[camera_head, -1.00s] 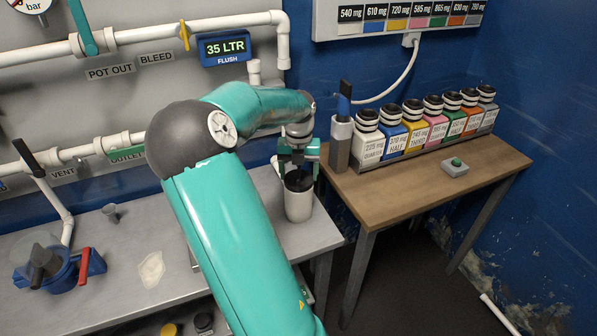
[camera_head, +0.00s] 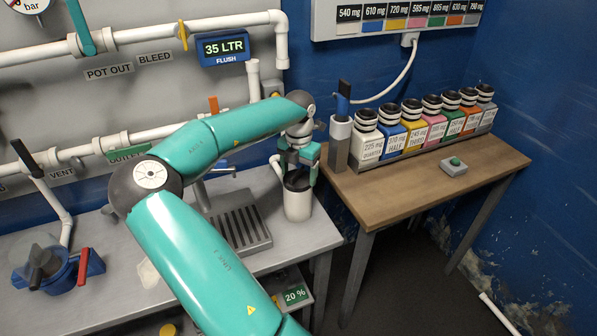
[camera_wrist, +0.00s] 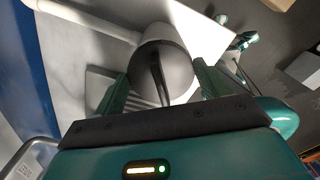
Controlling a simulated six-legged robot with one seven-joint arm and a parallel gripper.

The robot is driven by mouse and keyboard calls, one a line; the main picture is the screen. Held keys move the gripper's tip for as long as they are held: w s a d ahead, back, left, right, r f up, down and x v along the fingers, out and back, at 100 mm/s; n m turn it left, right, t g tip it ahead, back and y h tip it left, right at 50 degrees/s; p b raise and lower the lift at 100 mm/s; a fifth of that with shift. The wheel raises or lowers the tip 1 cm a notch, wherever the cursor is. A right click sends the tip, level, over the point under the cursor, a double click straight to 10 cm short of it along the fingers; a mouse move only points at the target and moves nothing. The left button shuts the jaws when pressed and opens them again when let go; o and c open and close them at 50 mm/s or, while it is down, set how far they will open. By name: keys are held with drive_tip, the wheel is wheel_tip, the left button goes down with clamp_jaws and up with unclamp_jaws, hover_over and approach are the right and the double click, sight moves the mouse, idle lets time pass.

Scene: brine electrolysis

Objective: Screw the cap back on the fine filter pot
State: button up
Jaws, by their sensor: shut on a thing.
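The white filter pot (camera_head: 298,206) stands upright near the right end of the grey bench, with a dark cap (camera_head: 297,182) at its top. My gripper (camera_head: 298,172) is over the pot from above, shut on the cap. In the wrist view, the round cap (camera_wrist: 178,62) with a dark raised grip bar shows between the two green fingers of my gripper (camera_wrist: 160,82). The fingers hide parts of the cap's sides. I cannot tell how far the cap is seated on the pot.
White pipes (camera_head: 150,38) run along the wall. A slotted tray (camera_head: 240,228) and a blue fixture (camera_head: 62,272) occupy the bench.

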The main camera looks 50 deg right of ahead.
drive_tip(key=o, duration=1.2)
drive_tip(key=shift+c, duration=0.2)
drive_tip(key=shift+r, duration=0.1)
drive_tip(key=shift+r, duration=2.2)
